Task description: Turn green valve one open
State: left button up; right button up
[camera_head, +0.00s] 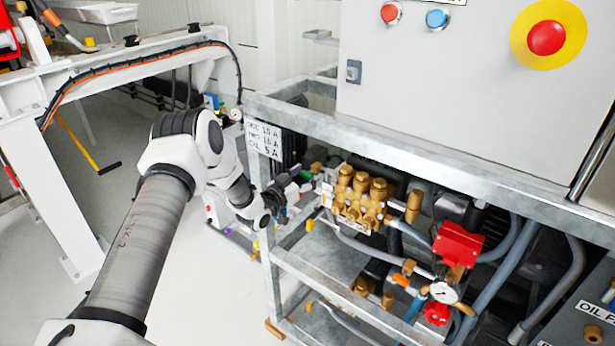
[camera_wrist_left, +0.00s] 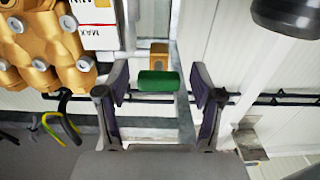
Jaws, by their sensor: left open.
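The green valve handle (camera_wrist_left: 158,81) shows in the left wrist view as a short green bar below a brass-coloured fitting (camera_wrist_left: 158,52). My left gripper (camera_wrist_left: 160,80) is open, with one dark finger on each side of the green handle and a visible gap on both sides. In the head view my left gripper (camera_head: 291,190) is at the left end of the brass pump (camera_head: 362,197), by the frame's corner post. My right gripper is not in view.
A metal frame (camera_head: 420,155) surrounds the pump, with a grey control cabinet (camera_head: 450,75) above it. A red valve block (camera_head: 457,243) and a gauge (camera_head: 443,292) sit at the right. Open floor (camera_head: 195,300) lies left of the frame.

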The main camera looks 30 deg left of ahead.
pick_arm(q)
jog(key=shift+w+r, duration=0.1)
jog(key=shift+c, duration=0.4)
jog(key=c, duration=1.1)
jog(key=shift+n, duration=0.3)
jog(key=n+b, duration=0.2)
jog(key=n, duration=0.1)
jog(key=shift+n, duration=0.3)
jog(key=n+b, duration=0.2)
jog(key=n, duration=0.2)
jog(key=shift+n+b, duration=0.3)
jog(key=n+b, duration=0.2)
jog(key=n, duration=0.3)
jog(key=shift+n+b, duration=0.8)
jog(key=shift+n, duration=1.2)
